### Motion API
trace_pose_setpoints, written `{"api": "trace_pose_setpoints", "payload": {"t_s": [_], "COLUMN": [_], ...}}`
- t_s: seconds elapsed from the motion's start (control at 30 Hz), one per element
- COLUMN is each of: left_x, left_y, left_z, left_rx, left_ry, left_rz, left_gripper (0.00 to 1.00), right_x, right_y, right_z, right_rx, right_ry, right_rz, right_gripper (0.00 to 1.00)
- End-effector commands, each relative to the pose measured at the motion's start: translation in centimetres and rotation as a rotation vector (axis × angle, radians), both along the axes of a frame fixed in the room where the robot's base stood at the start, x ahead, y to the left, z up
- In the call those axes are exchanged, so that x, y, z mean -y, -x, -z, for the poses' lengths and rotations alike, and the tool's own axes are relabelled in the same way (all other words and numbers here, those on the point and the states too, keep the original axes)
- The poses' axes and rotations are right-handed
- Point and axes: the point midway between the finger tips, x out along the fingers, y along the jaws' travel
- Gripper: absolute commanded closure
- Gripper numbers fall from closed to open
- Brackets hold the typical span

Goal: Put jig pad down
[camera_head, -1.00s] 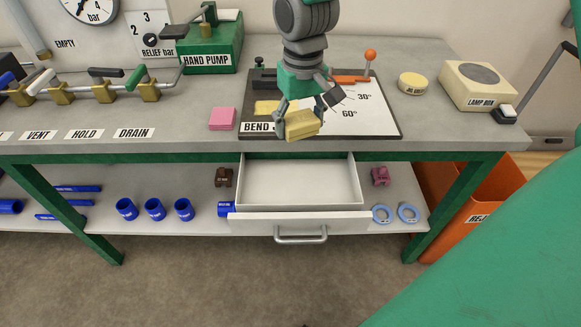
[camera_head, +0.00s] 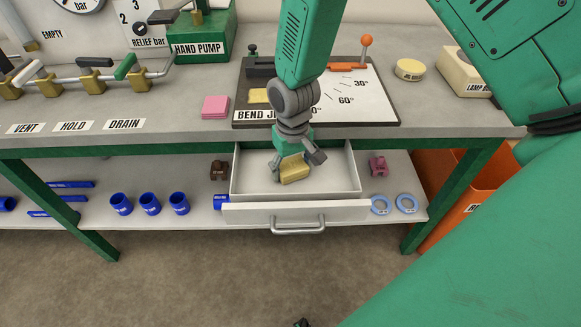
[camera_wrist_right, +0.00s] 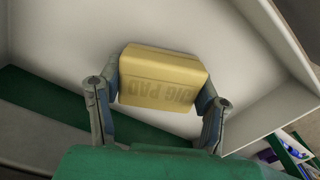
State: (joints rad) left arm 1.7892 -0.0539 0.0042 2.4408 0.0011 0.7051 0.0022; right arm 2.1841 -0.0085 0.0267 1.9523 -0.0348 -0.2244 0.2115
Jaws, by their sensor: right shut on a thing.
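The jig pad (camera_head: 295,174) is a yellow block; its "JIG PAD" lettering shows in the right wrist view (camera_wrist_right: 160,80). My right gripper (camera_head: 298,160) is shut on it, with one finger on each side in the wrist view (camera_wrist_right: 158,100). The gripper and pad are over or inside the open white drawer (camera_head: 345,208) below the bench top. I cannot tell whether the pad touches the drawer floor.
The bend jig board (camera_head: 375,105) lies on the bench (camera_head: 180,120) above the drawer, with a pink block (camera_head: 216,106) beside it. A brown block (camera_head: 219,169) and a pink part (camera_head: 377,166) flank the drawer on the shelf. The drawer is otherwise empty.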

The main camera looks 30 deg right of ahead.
Motion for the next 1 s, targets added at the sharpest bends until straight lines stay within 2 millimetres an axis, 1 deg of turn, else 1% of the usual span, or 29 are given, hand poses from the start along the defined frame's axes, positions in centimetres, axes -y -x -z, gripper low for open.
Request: {"api": "trace_pose_setpoints", "payload": {"t_s": [0.17, 0.2, 0.23, 0.5, 0.63, 0.77, 1.0], "left_x": [0.0, 0.1, 0.1, 0.0, 0.0, 0.0, 0.0], "left_y": [0.0, 0.0, 0.0, 0.0, 0.0, 0.0, 0.0], "left_z": [0.0, 0.0, 0.0, 0.0, -0.2, -0.5, -1.2], "left_rx": [0.000, 0.000, 0.000, 0.000, 0.000, 0.000, 0.000], "left_ry": [0.001, 0.001, 0.001, 0.001, 0.000, 0.000, 0.001], "left_rz": [0.001, 0.001, 0.001, 0.001, 0.001, 0.001, 0.001], "left_gripper": [0.69, 0.69, 0.69, 0.69, 0.69, 0.69, 0.69], "right_x": [0.1, 0.0, -0.1, -0.4, -0.3, -0.1, 0.0], "right_y": [0.0, 0.0, 0.0, 0.0, -0.1, -0.1, -0.1], "right_z": [0.0, -0.1, -0.1, -0.3, -1.3, -3.7, -8.8], "right_rx": [0.002, 0.002, 0.002, 0.002, 0.004, 0.007, 0.006], "right_ry": [-0.001, 0.000, 0.001, 0.005, 0.004, 0.002, 0.000], "right_rz": [0.002, 0.002, 0.002, 0.002, 0.001, 0.002, 0.003], "right_gripper": [0.64, 0.27, 0.20, 0.20, 0.20, 0.20, 0.20]}}
